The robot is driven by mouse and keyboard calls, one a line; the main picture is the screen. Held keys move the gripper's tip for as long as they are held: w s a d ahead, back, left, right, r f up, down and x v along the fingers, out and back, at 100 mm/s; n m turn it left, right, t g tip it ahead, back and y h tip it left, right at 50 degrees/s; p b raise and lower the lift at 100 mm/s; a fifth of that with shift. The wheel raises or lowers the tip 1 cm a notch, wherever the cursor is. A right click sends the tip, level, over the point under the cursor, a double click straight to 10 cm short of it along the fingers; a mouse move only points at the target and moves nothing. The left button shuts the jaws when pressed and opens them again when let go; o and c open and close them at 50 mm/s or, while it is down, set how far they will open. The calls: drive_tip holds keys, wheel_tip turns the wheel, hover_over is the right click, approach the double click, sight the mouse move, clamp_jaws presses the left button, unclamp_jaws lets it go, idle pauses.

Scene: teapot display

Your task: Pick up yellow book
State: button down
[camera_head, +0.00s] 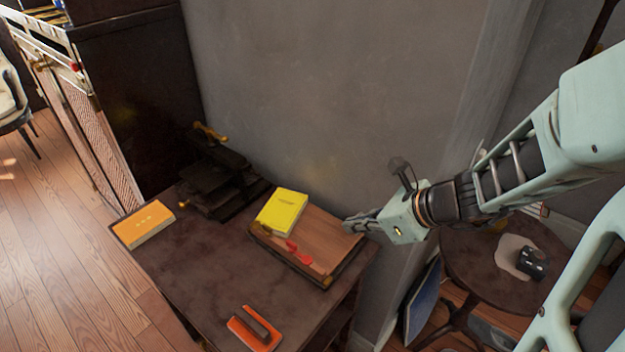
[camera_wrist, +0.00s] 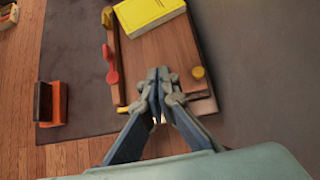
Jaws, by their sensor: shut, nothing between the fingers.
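The yellow book (camera_head: 282,211) lies flat on a brown wooden box (camera_head: 310,248), at its far left part, on the dark table. It also shows at the top of the wrist view (camera_wrist: 148,12), partly cut off by the frame edge. My gripper (camera_head: 350,226) is above the right end of the box, apart from the book. In the wrist view my gripper (camera_wrist: 159,76) is shut and empty, its fingertips over the box top with the book beyond them.
A red item (camera_head: 298,254) lies on the box's front edge. An orange book (camera_head: 144,224) is at the table's left, a dark stacked object (camera_head: 215,180) at the back, an orange block with a dark handle (camera_head: 252,330) in front. A grey wall (camera_head: 340,90) stands behind. The table's middle is clear.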

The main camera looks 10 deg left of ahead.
sight(294, 223)
drive_tip(key=b+x, duration=0.1)
drive_tip(key=x, duration=0.2)
drive_tip(key=a+b+x, duration=0.1)
drive_tip(key=x, duration=0.3)
drive_tip(key=s+r+b+x, duration=0.1)
drive_tip(key=b+x, duration=0.1)
drive_tip(key=x, duration=0.2)
drive_tip(key=shift+a+f, duration=0.2)
drive_tip(key=shift+a, duration=0.3)
drive_tip(key=shift+w+a+r, duration=0.1)
drive_tip(key=shift+w+a, duration=0.25)
drive_tip(key=shift+a, duration=0.2)
drive_tip(key=shift+w+a+r, duration=0.1)
drive_tip(key=shift+w+a, duration=0.3)
drive_tip(key=shift+a, duration=0.2)
drive_tip(key=shift+w+a, duration=0.35)
drive_tip(key=shift+a, duration=0.25)
